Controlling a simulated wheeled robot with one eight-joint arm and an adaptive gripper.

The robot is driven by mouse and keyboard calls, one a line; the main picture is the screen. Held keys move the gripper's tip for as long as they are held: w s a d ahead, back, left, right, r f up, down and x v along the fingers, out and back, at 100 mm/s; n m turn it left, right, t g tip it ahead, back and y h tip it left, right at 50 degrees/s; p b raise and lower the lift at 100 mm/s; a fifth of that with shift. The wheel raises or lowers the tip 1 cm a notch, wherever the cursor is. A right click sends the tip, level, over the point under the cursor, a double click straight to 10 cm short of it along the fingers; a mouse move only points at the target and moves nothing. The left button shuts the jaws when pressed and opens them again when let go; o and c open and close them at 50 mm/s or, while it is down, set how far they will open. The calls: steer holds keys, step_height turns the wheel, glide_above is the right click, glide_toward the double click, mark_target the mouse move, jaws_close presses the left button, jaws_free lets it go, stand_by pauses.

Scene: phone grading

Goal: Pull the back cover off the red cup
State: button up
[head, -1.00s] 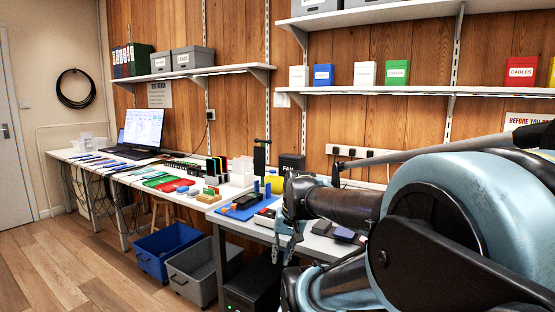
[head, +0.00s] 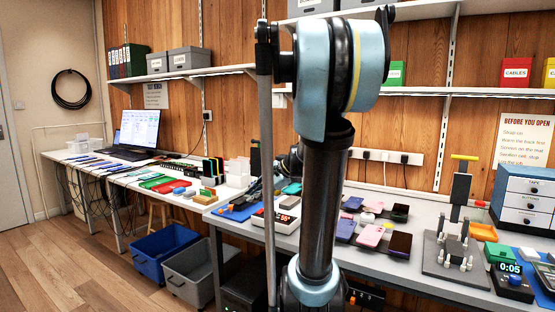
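A small red piece (head: 480,204) shows at the right of the bench, beside a dark stand with a yellow handle (head: 465,157). I cannot tell whether it is the red cup, or whether a back cover is on it. Phones lie in dark trays in the middle of the bench, among them a pink one (head: 370,235) and a purple one (head: 345,228). My gripper (head: 238,203) seems to be low over the blue mat at the left end of the bench, far from the red piece. It is small and partly hidden, so its fingers are unclear.
My upright arm hides part of the bench. A heater reading 55 (head: 288,216) stands left of it. Blue (head: 165,250) and grey bins stand below.

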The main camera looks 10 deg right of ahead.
steer(key=w+d+r+m+t+y, duration=0.35)
steer(key=w+d+m, duration=0.35)
steer(key=w, duration=0.5)
steer(key=w+d+r+m+t+y, duration=0.25)
steer(key=w+d+r+m, duration=0.35)
steer(key=w, duration=0.7)
steer(key=w+a+h, duration=0.1)
steer(key=w+a, duration=0.4)
steer(key=shift+f+t, duration=0.4)
steer(key=shift+f, duration=0.05)
steer(key=shift+a, duration=0.1)
jaws_close()
steer(key=shift+s+a, duration=0.1)
steer(key=shift+s, duration=0.05)
steer(key=shift+s+a+r, duration=0.35)
steer(key=shift+r, duration=0.35)
steer(key=shift+s+a+r, duration=0.3)
steer(key=shift+s+r, duration=0.1)
steer(key=shift+r, duration=0.3)
steer(key=shift+s+a+r, duration=0.35)
steer(key=shift+r, duration=0.35)
